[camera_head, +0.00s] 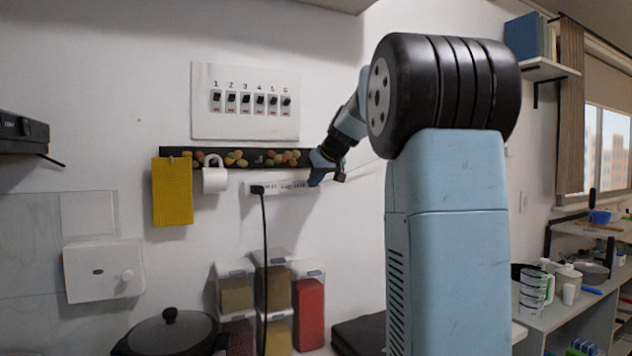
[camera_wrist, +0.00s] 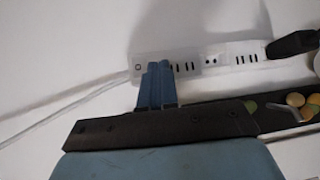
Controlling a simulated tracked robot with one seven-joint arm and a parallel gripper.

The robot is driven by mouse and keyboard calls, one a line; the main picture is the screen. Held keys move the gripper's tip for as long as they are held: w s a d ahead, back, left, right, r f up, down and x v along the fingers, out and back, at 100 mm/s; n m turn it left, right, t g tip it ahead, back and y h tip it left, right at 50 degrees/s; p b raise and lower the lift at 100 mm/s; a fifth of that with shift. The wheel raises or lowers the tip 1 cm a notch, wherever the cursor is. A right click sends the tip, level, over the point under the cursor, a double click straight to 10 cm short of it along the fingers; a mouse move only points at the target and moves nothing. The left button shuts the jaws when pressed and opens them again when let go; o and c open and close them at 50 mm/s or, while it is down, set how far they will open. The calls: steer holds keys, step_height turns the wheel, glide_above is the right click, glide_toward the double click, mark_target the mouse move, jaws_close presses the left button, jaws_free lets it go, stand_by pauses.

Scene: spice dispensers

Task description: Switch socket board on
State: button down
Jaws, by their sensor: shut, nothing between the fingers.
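The white socket board (camera_head: 290,187) is fixed to the wall under a dark rail. A black plug sits at its left end with a cord hanging down. In the wrist view, the board (camera_wrist: 217,58) runs across the upper middle, with the plug (camera_wrist: 292,44) at the right. My gripper (camera_head: 317,180) is at the board's right end in the head view. Its blue fingers (camera_wrist: 158,68) are shut and empty, overlapping the board's end away from the plug. A small round mark (camera_wrist: 138,67) shows beside the fingertips. I cannot tell whether they touch the board.
The dark rail (camera_head: 220,158) with colourful round decorations runs just above the board. A panel with numbered switches (camera_head: 246,122) is higher up. A yellow cloth (camera_head: 172,192) and a paper roll (camera_head: 215,180) hang left. Spice containers (camera_head: 308,312) stand below, beside a lidded pan (camera_head: 170,335).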

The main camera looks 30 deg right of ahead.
steer(key=shift+d+f, duration=0.15)
steer(key=shift+s+d, duration=0.15)
steer(key=shift+d, duration=0.45)
steer(key=s+f+v, duration=0.1)
steer(key=f+v, duration=0.1)
steer(key=v, duration=1.1)
steer(key=shift+s, duration=0.35)
steer(key=shift+d, duration=0.1)
steer(key=shift+a+r, duration=0.1)
steer(key=shift+a, duration=0.6)
